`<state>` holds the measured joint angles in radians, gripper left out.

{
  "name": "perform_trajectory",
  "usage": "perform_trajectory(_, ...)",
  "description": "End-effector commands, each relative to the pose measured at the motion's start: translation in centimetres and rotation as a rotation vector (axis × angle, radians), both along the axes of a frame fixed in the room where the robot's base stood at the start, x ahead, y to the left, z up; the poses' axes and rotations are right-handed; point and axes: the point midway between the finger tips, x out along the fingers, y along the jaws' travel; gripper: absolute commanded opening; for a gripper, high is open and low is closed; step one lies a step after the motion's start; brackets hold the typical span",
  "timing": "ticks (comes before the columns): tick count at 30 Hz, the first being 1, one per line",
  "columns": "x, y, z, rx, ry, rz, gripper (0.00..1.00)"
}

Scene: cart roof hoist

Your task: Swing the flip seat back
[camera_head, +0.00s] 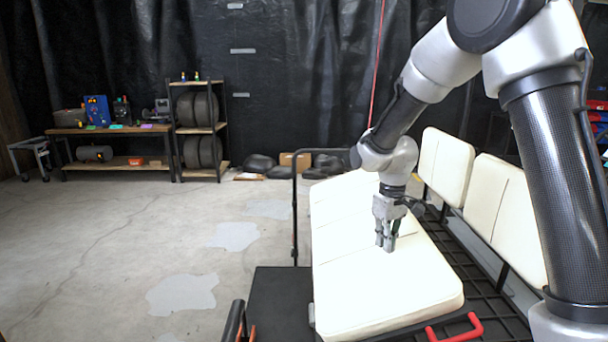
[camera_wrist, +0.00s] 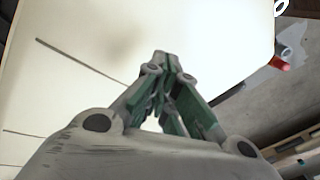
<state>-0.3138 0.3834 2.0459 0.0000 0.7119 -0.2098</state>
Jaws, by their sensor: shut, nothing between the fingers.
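The flip seat has a long cream cushion (camera_head: 350,285) with dark seams, lying slightly tilted along the cart. Two cream backrest pads (camera_head: 505,205) stand on dark posts to its right. My gripper (camera_head: 388,248) points down over the middle of the cushion, with its fingertips at or just above the surface; I cannot tell whether they touch. It is shut and empty. In the wrist view the shut fingertips (camera_wrist: 162,58) show against the cream cushion (camera_wrist: 75,85), which fills the left and middle. My arm hides part of the backrests.
A red handle (camera_head: 455,329) sits at the cushion's near end. A dark grab rail (camera_head: 294,210) rises at the cart's left side. A thin red cord (camera_head: 377,65) hangs behind. Shelves with tyres (camera_head: 198,125) and a workbench (camera_head: 110,130) stand far left. The concrete floor (camera_head: 120,230) is clear.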

Motion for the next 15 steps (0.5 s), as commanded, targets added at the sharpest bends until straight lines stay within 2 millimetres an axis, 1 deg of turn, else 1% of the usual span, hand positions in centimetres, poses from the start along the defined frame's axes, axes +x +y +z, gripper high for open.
perform_trajectory(15,-0.1,0.0,-2.6,-0.001,0.002,0.000,0.00)
